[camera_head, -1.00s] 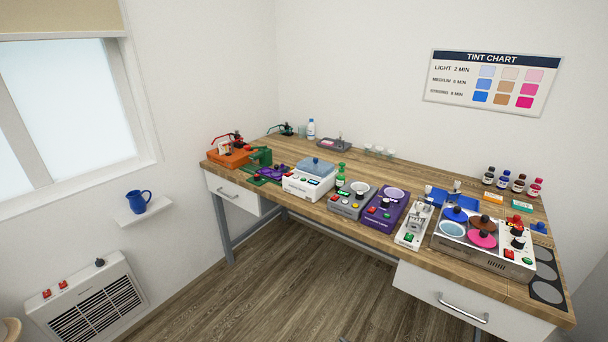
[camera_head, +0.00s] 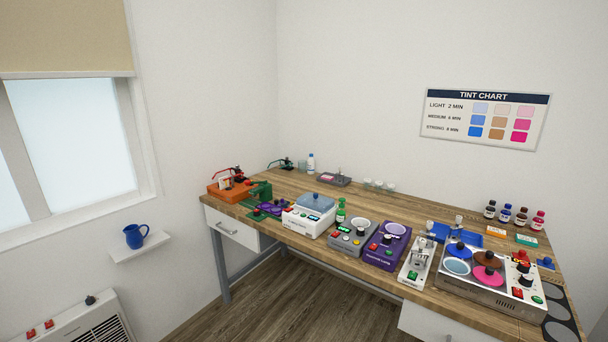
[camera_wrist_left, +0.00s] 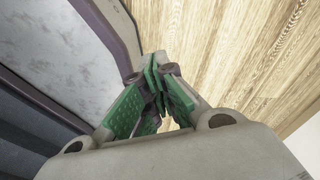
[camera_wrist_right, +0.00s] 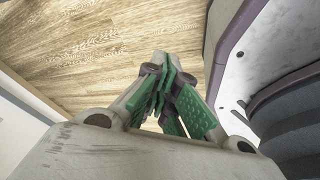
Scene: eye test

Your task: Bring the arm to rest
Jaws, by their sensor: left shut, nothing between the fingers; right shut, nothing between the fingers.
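My left gripper (camera_wrist_left: 155,72) shows in the left wrist view with its green-padded fingers shut and nothing between them. It hangs over bare wood floor, beside a grey and dark part of my own body. My right gripper (camera_wrist_right: 168,72) shows in the right wrist view, also shut and empty, over wood floor with my own body at the right. Neither gripper nor arm is in the head view.
A wooden workbench (camera_head: 370,201) with several devices stands along the wall. A blue jug (camera_head: 135,236) sits on a small wall shelf (camera_head: 140,248). A white heater (camera_head: 85,322) is at the lower left. The floor (camera_head: 270,305) before the bench is clear.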

